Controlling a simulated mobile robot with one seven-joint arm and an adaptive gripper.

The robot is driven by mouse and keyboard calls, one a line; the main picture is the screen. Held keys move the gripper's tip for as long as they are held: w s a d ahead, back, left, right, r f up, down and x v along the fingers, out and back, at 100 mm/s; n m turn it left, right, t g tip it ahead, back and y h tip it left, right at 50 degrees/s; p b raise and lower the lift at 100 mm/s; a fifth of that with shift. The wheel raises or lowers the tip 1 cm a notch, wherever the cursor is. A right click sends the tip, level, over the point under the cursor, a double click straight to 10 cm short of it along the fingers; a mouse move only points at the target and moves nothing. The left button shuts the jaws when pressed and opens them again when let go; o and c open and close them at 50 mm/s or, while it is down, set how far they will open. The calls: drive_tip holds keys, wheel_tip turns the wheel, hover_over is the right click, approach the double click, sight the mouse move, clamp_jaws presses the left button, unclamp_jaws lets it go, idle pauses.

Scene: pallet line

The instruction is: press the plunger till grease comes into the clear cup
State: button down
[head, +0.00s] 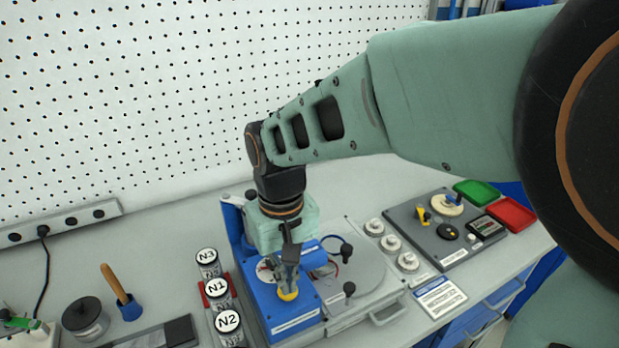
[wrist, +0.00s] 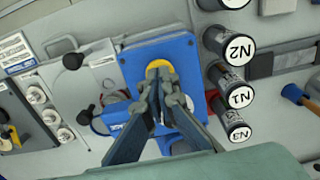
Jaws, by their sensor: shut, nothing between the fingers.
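The yellow round plunger top (head: 288,294) is on the blue unit (head: 290,322) on the bench. In the wrist view the yellow top (wrist: 157,65) shows just beyond my fingertips and is partly covered by them. My gripper (head: 288,284) points down over the yellow top, its fingers shut with nothing between them. It also shows shut in the wrist view (wrist: 160,78). Whether the fingertips touch the yellow top I cannot tell. I cannot make out the clear cup or any grease; the gripper hides part of the blue unit.
Canisters marked N3 (head: 207,260), N1 (head: 218,292) and N2 (head: 229,324) stand close left of the blue unit. A grey plate with black knobs (head: 347,250) lies to its right, then several small white pots (head: 390,243). A pegboard wall (head: 150,100) stands behind.

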drive_tip(key=shift+r+p, duration=2.8)
drive_tip(key=shift+r, duration=0.8)
drive_tip(key=shift+w, duration=0.1)
